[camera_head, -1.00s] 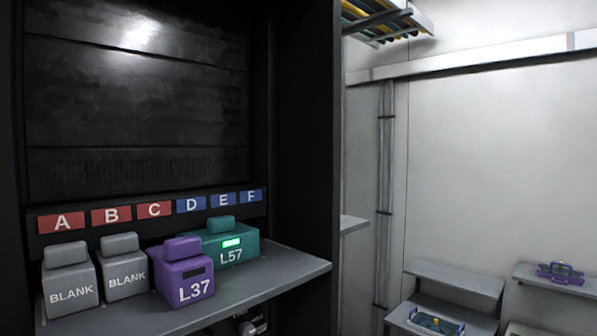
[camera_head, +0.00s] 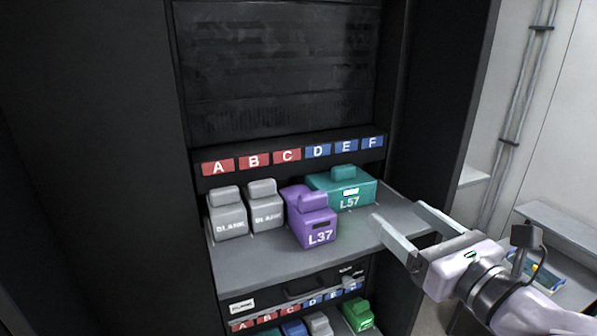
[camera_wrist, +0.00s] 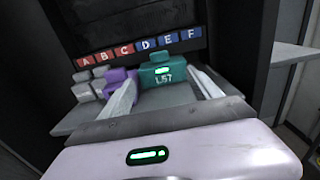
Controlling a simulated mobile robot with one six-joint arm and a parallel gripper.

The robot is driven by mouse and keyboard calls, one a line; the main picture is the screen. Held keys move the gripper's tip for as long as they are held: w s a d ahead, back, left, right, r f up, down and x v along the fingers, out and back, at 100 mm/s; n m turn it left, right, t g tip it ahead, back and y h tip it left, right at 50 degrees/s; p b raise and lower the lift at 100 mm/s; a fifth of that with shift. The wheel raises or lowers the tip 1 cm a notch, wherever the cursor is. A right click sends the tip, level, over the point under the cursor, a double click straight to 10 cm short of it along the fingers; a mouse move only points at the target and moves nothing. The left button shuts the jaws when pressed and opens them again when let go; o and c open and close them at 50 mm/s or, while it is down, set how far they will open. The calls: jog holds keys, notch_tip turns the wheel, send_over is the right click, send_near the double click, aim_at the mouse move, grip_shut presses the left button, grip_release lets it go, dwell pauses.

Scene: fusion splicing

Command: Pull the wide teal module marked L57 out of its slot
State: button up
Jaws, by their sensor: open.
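The wide teal module L57 (camera_head: 349,194) sits on the grey shelf under the blue D and E labels, with a block-shaped handle on top and a lit display on its front. It also shows in the wrist view (camera_wrist: 165,76), between and beyond the two fingers. My gripper (camera_head: 399,226) is open and empty, in front of and to the right of the module, apart from it. In the wrist view the fingers (camera_wrist: 164,97) point toward the module. The module's left side is partly hidden by the purple module L37 (camera_head: 314,222).
Two grey BLANK modules (camera_head: 228,216) stand left of L37, which sits further forward than the others. The shelf (camera_head: 270,258) is bare at its right end. A dark cabinet wall (camera_head: 435,110) bounds the right. A lower shelf holds more modules, including a green one (camera_head: 357,315).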

aim_at(346, 173)
jog(key=shift+a+r, duration=0.1)
jog(key=p+x, duration=0.5)
jog(key=x, duration=1.2)
jog(key=shift+w, duration=0.15)
grip_shut()
